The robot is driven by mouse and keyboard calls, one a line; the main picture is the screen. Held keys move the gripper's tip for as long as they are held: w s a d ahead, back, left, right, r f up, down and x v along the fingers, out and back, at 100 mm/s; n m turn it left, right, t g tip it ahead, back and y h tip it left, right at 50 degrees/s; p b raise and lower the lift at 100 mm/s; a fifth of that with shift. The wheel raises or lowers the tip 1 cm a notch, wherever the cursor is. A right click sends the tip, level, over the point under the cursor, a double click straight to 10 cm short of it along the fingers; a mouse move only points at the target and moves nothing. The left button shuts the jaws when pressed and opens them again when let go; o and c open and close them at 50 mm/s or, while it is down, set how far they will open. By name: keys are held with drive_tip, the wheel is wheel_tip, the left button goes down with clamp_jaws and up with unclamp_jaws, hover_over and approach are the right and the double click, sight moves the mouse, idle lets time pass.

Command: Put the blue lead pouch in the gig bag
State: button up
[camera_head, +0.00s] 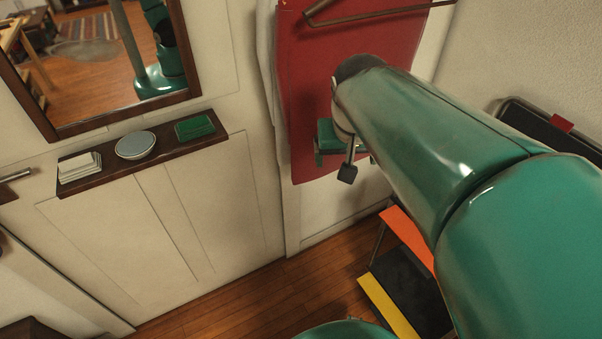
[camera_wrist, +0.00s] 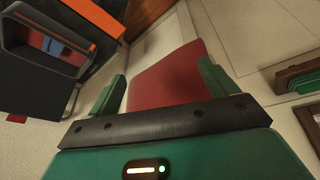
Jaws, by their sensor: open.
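My gripper (camera_wrist: 163,82) is open, its two green fingers wide apart and nothing between them. In the head view my gripper (camera_head: 335,145) is partly hidden behind my arm, in front of a red hanging panel (camera_head: 305,95). The red panel (camera_wrist: 172,72) also shows beyond the fingers in the wrist view; I cannot tell whether it is the gig bag. A small blue patch (camera_wrist: 54,46) shows among reddish ones inside a dark open case (camera_wrist: 20,38) at the upper left of the wrist view. It may be the blue lead pouch, but it is too small to tell.
A dark wooden wall ledge (camera_head: 115,163) holds a white stack (camera_head: 79,167), a bowl (camera_head: 136,145) and a green box (camera_head: 194,126), below a mirror (camera_head: 110,60). A metal bar (camera_head: 375,14) crosses the red panel's top. A black, orange-and-yellow-edged object (camera_head: 405,285) stands low at right. Wooden floor shows between.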

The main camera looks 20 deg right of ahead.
drive_tip(key=s+a+f+n+t+y, duration=0.1)
drive_tip(key=s+a+n+y, duration=0.1)
drive_tip(key=s+a, duration=0.5)
drive_tip(key=a+n, duration=0.1)
drive_tip(key=a, duration=0.1)
drive_tip(key=shift+s+a+n+t, duration=0.3)
drive_tip(key=shift+s+n+t, duration=0.05)
drive_tip(key=shift+n+t, duration=0.05)
